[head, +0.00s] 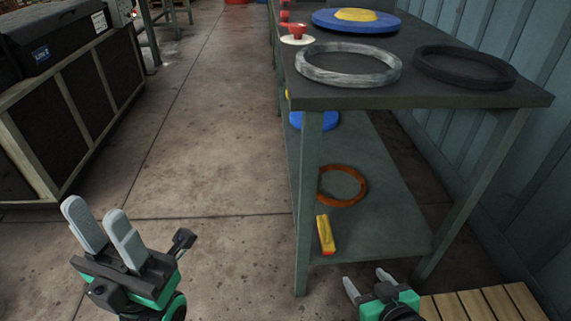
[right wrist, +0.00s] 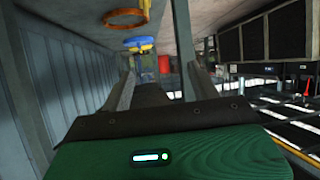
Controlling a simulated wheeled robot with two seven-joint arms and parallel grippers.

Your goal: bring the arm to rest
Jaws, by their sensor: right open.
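My left gripper (head: 97,213) is in the lower left of the head view, over bare floor. Its two grey fingers stand apart with nothing between them. My right gripper (head: 366,278) is at the bottom of the head view, near the front foot of the bench (head: 420,100). Its fingers are apart and empty. In the right wrist view, the fingers of the right gripper (right wrist: 157,80) are spread, with nothing held between them. Most of my right arm is outside the head view.
The bench carries a grey ring (head: 348,78), a black ring (head: 465,80) and a blue disc (head: 335,25). Its lower shelf holds an orange ring (head: 322,200) and a yellow block (head: 325,233). A slatted pallet (head: 485,305) lies lower right. Open floor (head: 210,130) lies between bench and left-hand crate (head: 85,110).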

